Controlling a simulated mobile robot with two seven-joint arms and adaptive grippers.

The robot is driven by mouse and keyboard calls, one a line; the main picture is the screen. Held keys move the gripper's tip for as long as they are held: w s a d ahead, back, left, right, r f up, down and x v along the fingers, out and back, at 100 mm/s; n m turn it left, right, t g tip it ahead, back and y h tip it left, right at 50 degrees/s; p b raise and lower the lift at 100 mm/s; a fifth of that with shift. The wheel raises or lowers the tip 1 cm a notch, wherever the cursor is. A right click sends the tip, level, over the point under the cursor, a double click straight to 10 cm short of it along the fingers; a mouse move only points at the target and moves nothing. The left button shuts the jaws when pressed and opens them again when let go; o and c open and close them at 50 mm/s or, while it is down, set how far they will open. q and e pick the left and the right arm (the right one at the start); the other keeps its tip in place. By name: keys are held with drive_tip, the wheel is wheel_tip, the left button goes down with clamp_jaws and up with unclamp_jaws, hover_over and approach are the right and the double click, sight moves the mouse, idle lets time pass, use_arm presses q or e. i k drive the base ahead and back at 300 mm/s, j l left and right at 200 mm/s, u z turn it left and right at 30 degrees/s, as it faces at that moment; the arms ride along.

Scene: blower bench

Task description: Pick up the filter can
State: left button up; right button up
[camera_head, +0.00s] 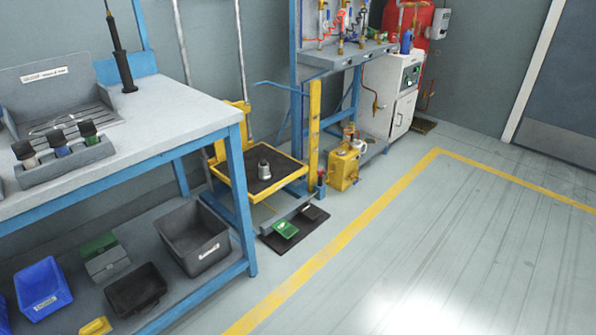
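No gripper of mine shows in the head view. A small grey metal cylinder with a narrower top (264,169) stands upright on the dark mat of a yellow-edged platform (295,178), right of the workbench. It looks like a can, but I cannot tell for sure that it is the filter can. Nothing touches it from above. A squat yellow can with fittings on top (342,169) stands on the floor further right, beyond the yellow post.
The blue-framed workbench (180,110) holds a rack of small bottles (66,160) and a black upright tool (123,60). Bins stand on its lower shelf, including a dark one (192,236). A pedal mat (294,228) lies before the platform. The floor at right is clear.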

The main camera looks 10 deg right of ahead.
sight(263, 174)
drive_tip(key=l+u, duration=0.15)
drive_tip(key=u, duration=0.25)
drive_tip(key=i+l+u, duration=0.1)
drive_tip(key=u, duration=0.25)
drive_tip(key=l+u, duration=0.25)
drive_tip(key=l, duration=0.3)
drive_tip(key=l+u, duration=0.25)
drive_tip(key=l, duration=0.35)
drive_tip(key=l+u, duration=0.15)
drive_tip(key=l, duration=0.4)
drive_tip(key=k+l+u, duration=0.1)
drive_tip(key=l, duration=1)
drive_tip(key=k+l+u, duration=0.1)
drive_tip(key=l, duration=0.45)
drive_tip(key=k+l, duration=0.15)
drive_tip(key=l, duration=0.4)
drive_tip(key=k+l, duration=0.1)
drive_tip(key=l, duration=0.45)
drive_tip(key=i+u, duration=0.05)
